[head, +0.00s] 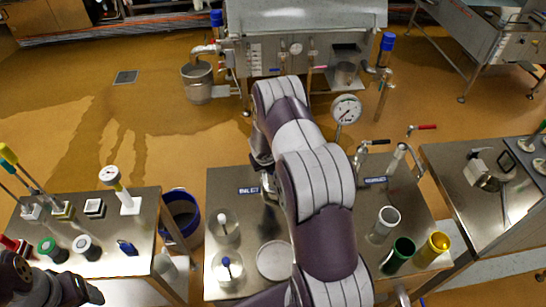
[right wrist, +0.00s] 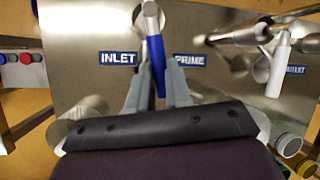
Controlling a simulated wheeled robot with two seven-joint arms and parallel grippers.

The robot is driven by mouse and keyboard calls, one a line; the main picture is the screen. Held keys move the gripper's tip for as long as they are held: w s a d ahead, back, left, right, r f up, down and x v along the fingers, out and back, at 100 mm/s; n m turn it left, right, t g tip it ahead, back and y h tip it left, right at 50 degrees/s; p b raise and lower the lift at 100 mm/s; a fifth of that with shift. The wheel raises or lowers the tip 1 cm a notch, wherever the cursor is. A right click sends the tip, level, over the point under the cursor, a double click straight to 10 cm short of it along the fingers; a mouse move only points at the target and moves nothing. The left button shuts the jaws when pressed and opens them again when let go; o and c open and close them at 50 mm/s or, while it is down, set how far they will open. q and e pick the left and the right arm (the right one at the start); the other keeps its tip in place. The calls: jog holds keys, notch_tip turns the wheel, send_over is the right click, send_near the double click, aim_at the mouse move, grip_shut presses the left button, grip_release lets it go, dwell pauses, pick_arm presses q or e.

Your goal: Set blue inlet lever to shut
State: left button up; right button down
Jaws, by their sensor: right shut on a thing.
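The blue inlet lever (right wrist: 155,58) runs down from a metal valve stem (right wrist: 150,15) in the right wrist view, between the INLET label (right wrist: 118,58) and the PRIME label (right wrist: 190,60). It points toward the PRIME side of the INLET label. My right gripper (right wrist: 157,84) is shut on the lever, one pale finger on each side. In the head view my right arm hides the lever and most of the gripper. Only part of my left arm shows at the lower left; its gripper is outside the picture.
Clear cylinders (head: 226,228), a round disc (head: 274,261), and green (head: 402,248) and yellow (head: 438,243) cups stand nearer. A blue bucket (head: 181,215) stands left.

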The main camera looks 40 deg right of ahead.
jog(key=shift+w+a+r+m+g+h+p, duration=0.15)
jog(key=shift+w+a+m+g+p, duration=0.1)
jog(key=shift+a+m+p, duration=0.25)
jog(key=shift+w+a+f+m+g+h+p, duration=0.1)
jog(key=shift+w+a+m+g+h+p, duration=0.1)
jog(key=shift+m+p, duration=0.35)
jog(key=shift+m, duration=0.25)
jog(key=c, duration=1.1)
grip_release()
jog(key=shift+o, duration=0.2)
jog(key=v, duration=1.2)
jog(key=shift+r+b, duration=0.25)
jog(key=shift+b, duration=0.15)
jog(key=shift+a, duration=0.1)
